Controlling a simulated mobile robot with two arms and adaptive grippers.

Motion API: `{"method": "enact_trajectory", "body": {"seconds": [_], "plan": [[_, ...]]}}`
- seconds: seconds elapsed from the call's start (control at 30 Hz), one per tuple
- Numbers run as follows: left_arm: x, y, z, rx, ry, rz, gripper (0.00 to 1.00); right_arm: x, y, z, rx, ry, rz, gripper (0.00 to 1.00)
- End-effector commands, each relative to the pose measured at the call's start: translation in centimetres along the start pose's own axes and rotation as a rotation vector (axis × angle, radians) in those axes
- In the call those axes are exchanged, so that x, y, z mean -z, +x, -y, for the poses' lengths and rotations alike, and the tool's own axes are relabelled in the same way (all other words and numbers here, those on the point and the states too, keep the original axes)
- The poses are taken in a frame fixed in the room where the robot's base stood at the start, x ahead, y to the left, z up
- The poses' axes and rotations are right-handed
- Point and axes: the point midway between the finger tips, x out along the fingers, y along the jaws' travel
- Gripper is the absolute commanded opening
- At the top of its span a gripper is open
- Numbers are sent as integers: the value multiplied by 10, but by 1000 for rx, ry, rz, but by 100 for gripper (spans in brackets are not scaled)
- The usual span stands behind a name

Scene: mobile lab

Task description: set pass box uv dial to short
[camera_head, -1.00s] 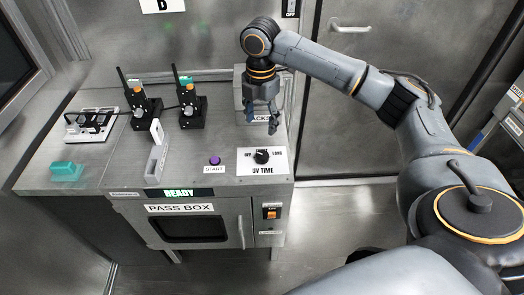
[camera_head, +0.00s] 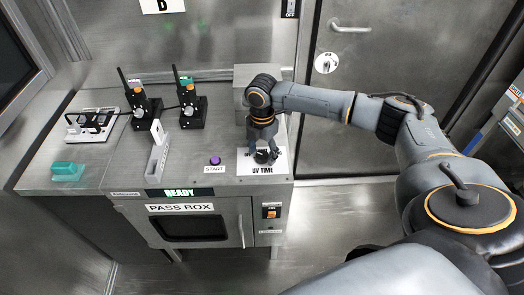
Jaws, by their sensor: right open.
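The pass box (camera_head: 180,208) stands under the counter with its name label and a lit READY display (camera_head: 180,192). The UV time dial (camera_head: 262,157) is a black knob on a white plate (camera_head: 282,168) on the counter top, right of the purple START button (camera_head: 214,160). My right gripper (camera_head: 263,156) points down over the dial with its open fingers around or just above the knob. I cannot tell whether they touch it. The gripper hides most of the plate's markings and the knob's pointer. My left gripper is not in view.
Two black radio-like devices (camera_head: 190,110) stand on the counter behind. A grey upright bracket (camera_head: 157,155) stands left of the START button. A teal block (camera_head: 67,171) lies at the far left. A grey box (camera_head: 256,74) stands behind my right gripper.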

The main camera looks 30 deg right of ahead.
Motion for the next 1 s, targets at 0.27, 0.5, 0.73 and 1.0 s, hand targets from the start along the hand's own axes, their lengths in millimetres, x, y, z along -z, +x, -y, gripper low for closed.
{"method": "enact_trajectory", "body": {"seconds": [0.27, 0.5, 0.73, 1.0], "plan": [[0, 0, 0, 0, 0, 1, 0, 0, 2, 0, -1, -1, 0, 60], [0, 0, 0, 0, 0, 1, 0, 0, 1, 0, -1, 0, 0, 13], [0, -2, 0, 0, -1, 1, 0, 0, 0, 0, 0, 7, 0, 5], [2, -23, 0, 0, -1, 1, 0, 0, -3, 0, 1, 101, -1, 5]]}}
